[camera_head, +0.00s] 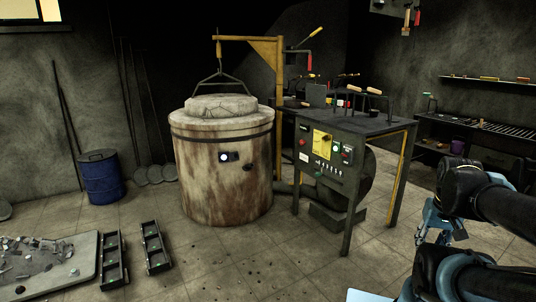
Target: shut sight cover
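A round, rust-stained furnace (215,185) stands left of centre with a pale lid (220,106) on top. On its front is a small dark fitting (234,156) with a bright round spot at its left end; this looks like the sight hole and its cover. I cannot tell the cover's exact position at this size. A smaller dark fitting (248,167) sits just below right. My gripper (440,232) is at the lower right, well away from the furnace. Its fingers are small and partly overlapped by my arm, so its opening is unclear.
A control bench (370,126) with panel and tools stands between the furnace and my arm. A yellow hoist (265,45) rises behind the furnace. A blue drum (102,180), two dark moulding boxes (155,245) and a littered slab (85,258) lie left. Floor before the furnace is mostly clear.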

